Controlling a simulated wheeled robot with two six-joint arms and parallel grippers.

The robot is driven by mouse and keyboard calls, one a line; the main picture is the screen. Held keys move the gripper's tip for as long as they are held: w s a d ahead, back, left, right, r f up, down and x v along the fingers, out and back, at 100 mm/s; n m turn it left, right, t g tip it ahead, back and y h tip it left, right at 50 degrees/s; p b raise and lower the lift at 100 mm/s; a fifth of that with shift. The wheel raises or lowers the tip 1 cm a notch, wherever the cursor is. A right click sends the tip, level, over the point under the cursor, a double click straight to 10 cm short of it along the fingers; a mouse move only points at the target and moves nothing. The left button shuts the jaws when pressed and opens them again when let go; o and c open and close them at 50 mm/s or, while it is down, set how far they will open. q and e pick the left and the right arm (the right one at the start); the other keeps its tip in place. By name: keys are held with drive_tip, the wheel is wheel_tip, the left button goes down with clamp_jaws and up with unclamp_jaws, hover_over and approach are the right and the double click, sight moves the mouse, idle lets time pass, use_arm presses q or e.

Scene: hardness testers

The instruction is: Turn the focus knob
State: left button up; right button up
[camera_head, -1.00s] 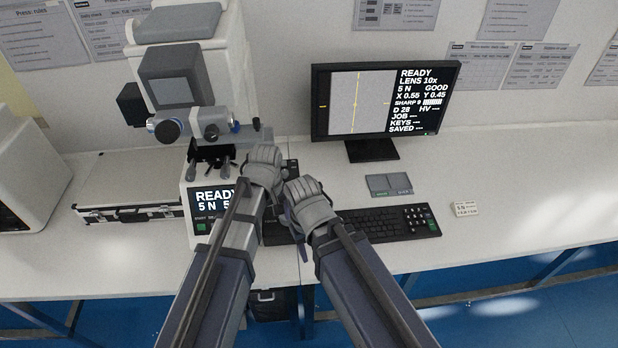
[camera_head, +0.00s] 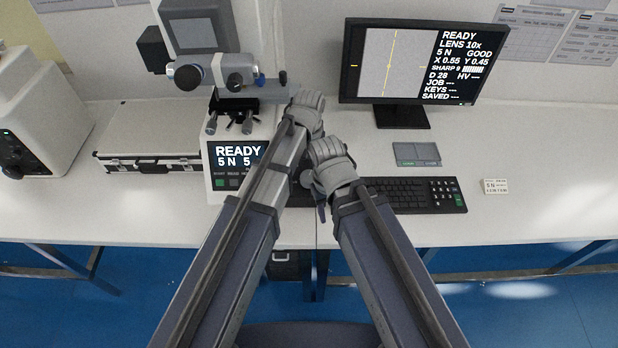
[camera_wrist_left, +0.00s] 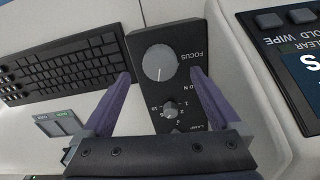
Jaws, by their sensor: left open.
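The focus knob is a round grey dial (camera_wrist_left: 159,62) on a black control box (camera_wrist_left: 185,42) marked FOCUS, in the left wrist view. A smaller knob (camera_wrist_left: 170,108) sits on the same box. My left gripper (camera_wrist_left: 160,73) is open, with its two purple fingers on either side of the box and the focus knob between them, apart from it in the picture. In the head view my left gripper (camera_head: 305,112) is over the bench beside the tester, its fingertips hidden. My right gripper (camera_head: 333,165) is close beside it, and its jaws do not show clearly.
The hardness tester (camera_head: 237,165) with its lit panel stands left of my left arm. A keyboard (camera_head: 405,193) lies to the right, with a monitor (camera_head: 415,65) behind it. A silver case (camera_head: 150,130) lies at the left. The bench at the far right is mostly clear.

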sight(309, 176)
use_arm(q)
wheel_tip(309, 176, down, 4)
drive_tip(key=b, duration=0.3)
drive_tip(key=shift+f, duration=0.25)
drive_tip(key=c, duration=1.4)
drive_tip(key=shift+o, duration=0.2)
drive_tip(key=shift+m, duration=1.3)
